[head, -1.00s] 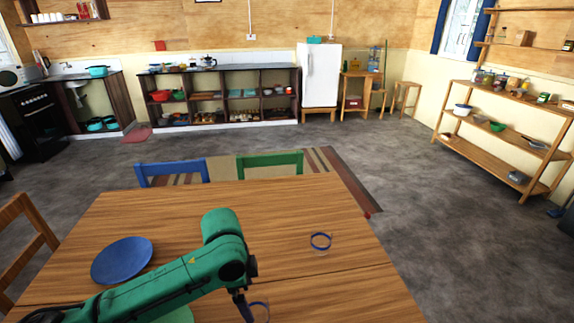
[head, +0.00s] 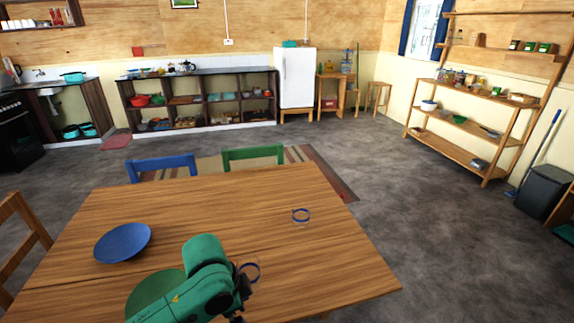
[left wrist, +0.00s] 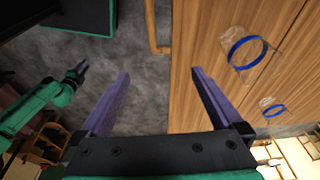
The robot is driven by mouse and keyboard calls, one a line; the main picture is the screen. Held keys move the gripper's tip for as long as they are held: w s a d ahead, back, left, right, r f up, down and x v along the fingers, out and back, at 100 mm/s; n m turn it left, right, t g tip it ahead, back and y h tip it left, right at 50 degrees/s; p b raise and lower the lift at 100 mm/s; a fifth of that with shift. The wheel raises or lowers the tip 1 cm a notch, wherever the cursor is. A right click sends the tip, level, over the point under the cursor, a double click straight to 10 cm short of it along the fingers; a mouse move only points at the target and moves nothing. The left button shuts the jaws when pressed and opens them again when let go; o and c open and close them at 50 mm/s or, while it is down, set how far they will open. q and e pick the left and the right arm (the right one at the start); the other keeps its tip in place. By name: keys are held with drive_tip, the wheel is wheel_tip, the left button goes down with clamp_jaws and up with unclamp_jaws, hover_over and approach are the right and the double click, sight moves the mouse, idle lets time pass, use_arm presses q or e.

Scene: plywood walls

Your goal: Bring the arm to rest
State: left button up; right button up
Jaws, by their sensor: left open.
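My left arm reaches in over the near edge of the wooden table in the head view, and its gripper is mostly hidden at the bottom edge. In the left wrist view my left gripper (left wrist: 160,73) has its two purple fingers wide apart, with nothing between them. It is by the table edge, with grey floor showing between the fingers.
The table (head: 220,205) holds a blue plate (head: 122,242), a partly covered green plate (head: 150,290) and two clear glasses with blue bands (head: 301,216) (head: 249,271). Blue (head: 162,165) and green (head: 252,154) chairs stand at its far side. Floor is open to the right.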

use_arm(q)
drive_tip(key=s+a+f+n+t+y, duration=0.2)
drive_tip(key=s+a+f+n, duration=0.5)
drive_tip(key=s+a+n, duration=0.6)
wheel_tip(320, 180, down, 23)
drive_tip(key=s+a, duration=0.1)
drive_tip(key=s+a+f+m+g, duration=0.1)
drive_tip(key=s+a+f+g, duration=0.1)
drive_tip(key=s+f, duration=1.1)
drive_tip(key=s, duration=0.3)
drive_tip(key=shift+s+a+f+y, duration=0.3)
drive_tip(key=shift+a+f, duration=0.1)
